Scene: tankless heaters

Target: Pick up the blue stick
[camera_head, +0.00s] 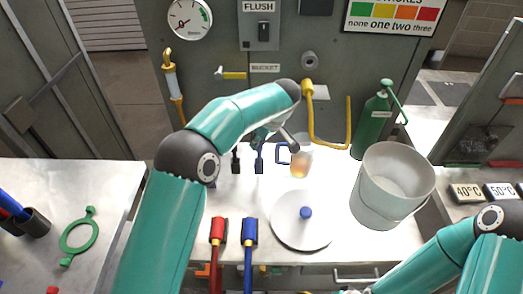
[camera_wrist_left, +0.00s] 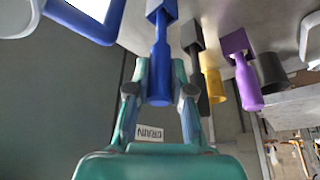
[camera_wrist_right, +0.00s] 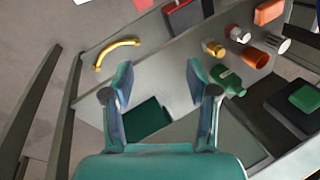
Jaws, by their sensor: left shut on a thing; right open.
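A blue stick (camera_wrist_left: 160,70) with a square blue block at one end stands out between my left fingers in the left wrist view. My left gripper (camera_wrist_left: 160,96) is shut on its narrow end. In the head view the blue stick (camera_head: 259,160) shows below my left gripper (camera_head: 266,138), at the back of the white table; the forearm partly hides the gripper. My right gripper (camera_wrist_right: 155,92) is open and empty in the right wrist view. In the head view only my right arm shows, at lower right.
A mug (camera_head: 301,162) stands to the right, with a white bucket (camera_head: 395,185) and round lid (camera_head: 301,230). Red (camera_head: 217,232) and blue (camera_head: 249,232) handles are at the front edge.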

